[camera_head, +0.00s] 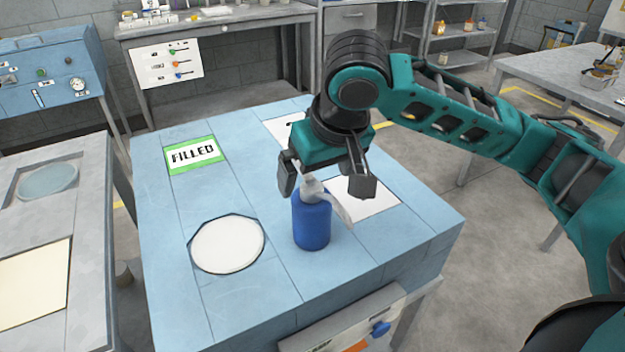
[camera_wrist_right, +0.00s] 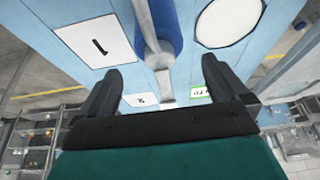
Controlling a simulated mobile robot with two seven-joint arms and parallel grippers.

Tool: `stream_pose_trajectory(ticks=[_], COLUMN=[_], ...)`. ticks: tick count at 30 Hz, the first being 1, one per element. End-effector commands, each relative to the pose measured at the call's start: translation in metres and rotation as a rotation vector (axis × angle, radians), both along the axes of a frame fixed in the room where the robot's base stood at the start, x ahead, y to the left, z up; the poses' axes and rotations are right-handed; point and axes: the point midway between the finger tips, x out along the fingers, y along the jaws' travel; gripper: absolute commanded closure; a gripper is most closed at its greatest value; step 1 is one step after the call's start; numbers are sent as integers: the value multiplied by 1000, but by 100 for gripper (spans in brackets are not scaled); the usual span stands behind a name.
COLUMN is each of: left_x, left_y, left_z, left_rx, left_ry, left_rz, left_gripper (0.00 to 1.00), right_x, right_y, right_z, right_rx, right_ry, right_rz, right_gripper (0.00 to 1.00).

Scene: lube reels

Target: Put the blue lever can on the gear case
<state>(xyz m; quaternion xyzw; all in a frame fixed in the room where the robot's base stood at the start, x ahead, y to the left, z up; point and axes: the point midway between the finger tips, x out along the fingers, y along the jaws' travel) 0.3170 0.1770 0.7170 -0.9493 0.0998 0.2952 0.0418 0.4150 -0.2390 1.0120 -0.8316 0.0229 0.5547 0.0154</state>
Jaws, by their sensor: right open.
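The blue lever can (camera_head: 311,222) stands upright on the light blue bench top, with a pale grey lever and nozzle on top. It also shows in the right wrist view (camera_wrist_right: 172,30), at the top centre. My right gripper (camera_head: 325,184) is open, its fingers pointing down on either side of the can's pale top. In the right wrist view the fingers (camera_wrist_right: 160,70) are apart, with the pale lever between them and no clear contact. I cannot tell for certain which thing is the gear case. My left gripper is not in view.
The light blue bench top (camera_head: 170,225) carries a white round pad (camera_head: 228,244) left of the can, a green-edged FILLED label (camera_head: 195,154) and white square cards (camera_head: 375,203). A grey table (camera_head: 90,215) stands left, a blue unit with a gauge (camera_head: 40,75) behind it.

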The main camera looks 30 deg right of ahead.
Motion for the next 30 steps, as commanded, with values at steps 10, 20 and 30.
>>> stream_pose_trajectory(ticks=[10, 20, 30], left_x=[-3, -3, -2], left_y=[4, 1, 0], left_z=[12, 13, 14], left_rx=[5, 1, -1], left_ry=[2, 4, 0], left_rz=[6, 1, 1], left_gripper=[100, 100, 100], right_x=[-20, -22, -22], right_y=[1, 1, 1], right_z=[50, 52, 52], right_rx=[0, 0, 0], right_ry=[0, 1, 1], right_rz=[-1, -1, -1], right_gripper=[0, 0, 0])
